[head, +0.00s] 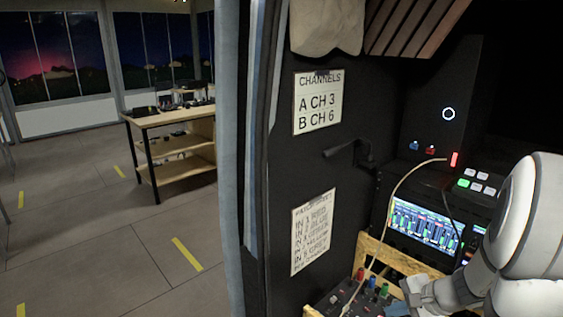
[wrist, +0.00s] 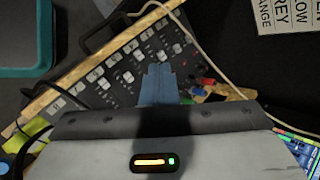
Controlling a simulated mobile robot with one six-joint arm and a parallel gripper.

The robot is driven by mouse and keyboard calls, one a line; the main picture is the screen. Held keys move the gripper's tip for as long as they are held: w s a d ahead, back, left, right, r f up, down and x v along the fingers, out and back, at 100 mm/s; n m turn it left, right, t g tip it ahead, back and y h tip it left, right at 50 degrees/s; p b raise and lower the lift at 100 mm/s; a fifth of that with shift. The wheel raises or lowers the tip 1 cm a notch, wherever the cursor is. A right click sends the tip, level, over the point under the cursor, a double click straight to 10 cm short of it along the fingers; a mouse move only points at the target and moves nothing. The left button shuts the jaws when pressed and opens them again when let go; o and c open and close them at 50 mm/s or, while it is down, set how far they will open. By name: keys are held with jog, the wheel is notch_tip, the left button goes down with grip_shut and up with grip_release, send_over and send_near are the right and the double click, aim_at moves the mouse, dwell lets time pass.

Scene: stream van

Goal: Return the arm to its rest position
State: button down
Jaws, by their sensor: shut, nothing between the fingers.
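My arm reaches in from the right of the head view, bent downward. My gripper (head: 400,305) is low in that view, beside a mixer panel (head: 343,299) with coloured plugs. In the wrist view my gripper (wrist: 160,75) has its blue-grey fingers together, with nothing between them. The fingers point over the mixer panel (wrist: 118,75), with its rows of knobs. I cannot tell whether the fingertips touch the panel.
A wooden frame (head: 373,247) edges the mixer. A lit screen (head: 424,227) and a pale cable (head: 392,195) are close to my arm. A dark wall with a channels sign (head: 318,101) stands left. Open floor (head: 110,240) and a workbench (head: 170,118) lie beyond. A teal-edged case (wrist: 50,35) is upper left in the wrist view.

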jog(key=s+a+r+n+g+h, duration=0.2)
jog(key=s+a+r+n+h, duration=0.3)
jog(key=s+a+r+n, duration=0.6)
jog(key=s+a+n, duration=0.2)
jog(key=n, duration=0.1)
jog(key=shift+s+a+r+n, duration=0.15)
jog(key=shift+r+n, duration=0.05)
jog(key=shift+n, duration=0.1)
dwell(0.4)
